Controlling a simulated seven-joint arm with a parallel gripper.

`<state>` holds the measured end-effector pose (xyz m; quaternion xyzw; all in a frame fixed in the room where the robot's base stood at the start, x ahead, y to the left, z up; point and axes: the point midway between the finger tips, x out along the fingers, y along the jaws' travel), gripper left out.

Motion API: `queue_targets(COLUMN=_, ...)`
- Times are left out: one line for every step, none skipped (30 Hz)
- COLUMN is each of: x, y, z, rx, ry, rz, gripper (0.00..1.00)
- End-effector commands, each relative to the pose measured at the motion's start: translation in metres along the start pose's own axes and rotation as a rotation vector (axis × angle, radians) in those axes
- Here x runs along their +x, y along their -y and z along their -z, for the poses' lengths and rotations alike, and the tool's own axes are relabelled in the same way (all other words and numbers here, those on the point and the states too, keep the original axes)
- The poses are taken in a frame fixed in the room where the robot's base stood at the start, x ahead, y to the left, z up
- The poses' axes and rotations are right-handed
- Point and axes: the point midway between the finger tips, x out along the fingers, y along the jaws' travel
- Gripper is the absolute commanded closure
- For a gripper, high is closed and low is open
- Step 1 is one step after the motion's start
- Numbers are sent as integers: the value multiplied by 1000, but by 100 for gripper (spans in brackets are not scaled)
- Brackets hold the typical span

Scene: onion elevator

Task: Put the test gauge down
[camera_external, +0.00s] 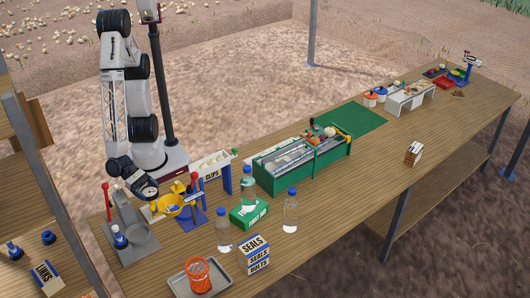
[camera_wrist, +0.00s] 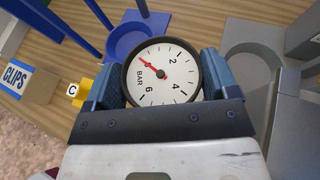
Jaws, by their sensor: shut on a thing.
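The test gauge (camera_wrist: 160,72) is a round dial with a white face, black rim, red needle and the word BAR. It sits between the two blue fingers of my gripper (camera_wrist: 158,85), which is shut on it. In the external view the gauge (camera_external: 148,189) is at my gripper (camera_external: 143,187), above the near left end of the bench, between a grey stand (camera_external: 141,238) and a blue stand with a yellow bowl (camera_external: 168,205). In the wrist view a blue round part (camera_wrist: 127,38) lies beyond the gauge and a grey round recess (camera_wrist: 250,62) to its right.
A CLIPS bin (camera_external: 211,164) stands behind the blue stand. Water bottles (camera_external: 290,212), a green first aid box (camera_external: 240,214), a SEALS box (camera_external: 256,254) and a tray (camera_external: 180,284) with an orange jar (camera_external: 199,276) stand nearby. Bare wood shows at the middle right.

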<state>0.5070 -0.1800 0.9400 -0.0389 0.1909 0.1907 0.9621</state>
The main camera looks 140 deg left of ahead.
Motion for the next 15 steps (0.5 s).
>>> queue_targets(x=0, y=0, z=0, rx=0, ry=0, rz=0, gripper=50)
queue_targets(x=0, y=0, z=0, rx=-1, ry=1, rz=0, gripper=50)
queue_targets(x=0, y=0, z=0, rx=-1, ry=0, rz=0, gripper=50)
queue_targets(x=0, y=0, z=0, rx=-1, ry=0, rz=0, gripper=50)
queue_targets(x=0, y=0, z=0, rx=-1, ry=0, rz=0, gripper=50)
queue_targets(x=0, y=0, z=0, rx=-1, ry=0, rz=0, gripper=50)
queue_targets(x=0, y=0, z=0, rx=-1, ry=0, rz=0, gripper=50)
queue_targets(x=0, y=0, z=0, rx=0, ry=0, rz=0, gripper=50)
queue_targets(x=0, y=0, z=1, rx=0, ry=0, rz=0, gripper=50)
queue_targets(x=0, y=0, z=1, rx=0, ry=0, rz=0, gripper=50)
queue_targets(x=1, y=0, z=2, rx=0, ry=0, rz=0, gripper=50)
queue_targets(x=1, y=0, z=3, rx=0, ry=0, rz=0, gripper=50)
queue_targets(x=1, y=0, z=3, rx=0, ry=0, rz=0, gripper=19)
queue_targets(x=1, y=0, z=3, rx=0, ry=0, rz=0, gripper=14)
queue_targets(x=1, y=0, z=3, rx=0, ry=0, rz=0, gripper=8)
